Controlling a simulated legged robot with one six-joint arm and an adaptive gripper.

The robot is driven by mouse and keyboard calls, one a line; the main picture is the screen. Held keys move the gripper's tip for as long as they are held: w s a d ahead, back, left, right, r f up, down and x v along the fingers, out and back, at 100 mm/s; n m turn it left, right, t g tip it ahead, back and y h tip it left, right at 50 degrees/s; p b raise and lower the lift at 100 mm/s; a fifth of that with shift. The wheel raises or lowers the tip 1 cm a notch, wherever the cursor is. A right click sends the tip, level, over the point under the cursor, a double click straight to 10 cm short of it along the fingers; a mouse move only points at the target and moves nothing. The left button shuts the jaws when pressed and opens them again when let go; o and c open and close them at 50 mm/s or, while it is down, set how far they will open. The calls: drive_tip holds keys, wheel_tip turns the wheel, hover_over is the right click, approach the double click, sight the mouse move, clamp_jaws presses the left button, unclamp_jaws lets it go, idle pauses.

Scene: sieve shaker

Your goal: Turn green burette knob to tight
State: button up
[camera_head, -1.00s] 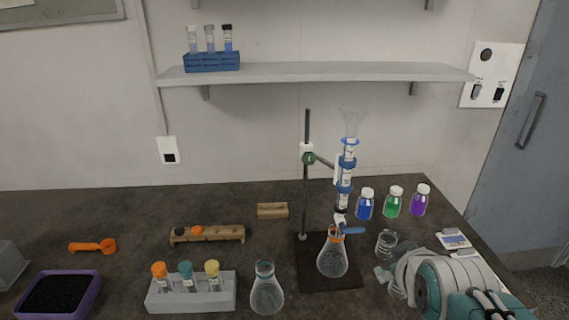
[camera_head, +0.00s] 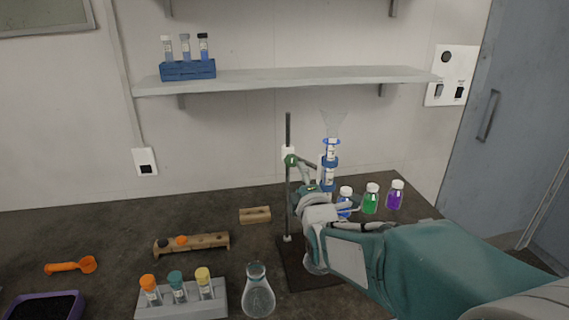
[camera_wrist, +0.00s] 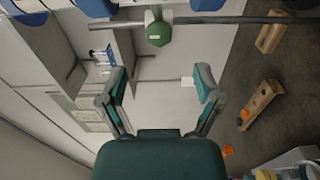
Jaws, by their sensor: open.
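The green burette knob (camera_head: 291,160) sits on the clamp of the upright metal stand rod (camera_head: 288,215), beside the burette (camera_head: 329,170). In the wrist view the knob (camera_wrist: 159,34) shows as a green faceted shape at the top centre, beyond my fingertips and in line with the gap between them. My gripper (camera_wrist: 160,76) is open and empty, its two teal fingers apart. In the head view my gripper (camera_head: 308,182) is just below and right of the knob, and my arm covers the burette's lower part.
An empty-looking flask (camera_head: 257,292) and a rack of capped tubes (camera_head: 183,307) stand at the front. Blue, green (camera_head: 371,199) and purple bottles stand right of the burette. A flask under the burette is mostly hidden by my arm. A shelf (camera_head: 290,80) is above.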

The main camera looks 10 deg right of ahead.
sight(292, 163)
drive_tip(key=w, duration=0.7)
drive_tip(key=shift+w+a, duration=0.25)
drive_tip(key=shift+w, duration=0.05)
drive_tip(key=shift+d, duration=0.1)
drive_tip(key=shift+d, duration=0.1)
drive_tip(key=shift+c, duration=1)
drive_tip(key=c, duration=1)
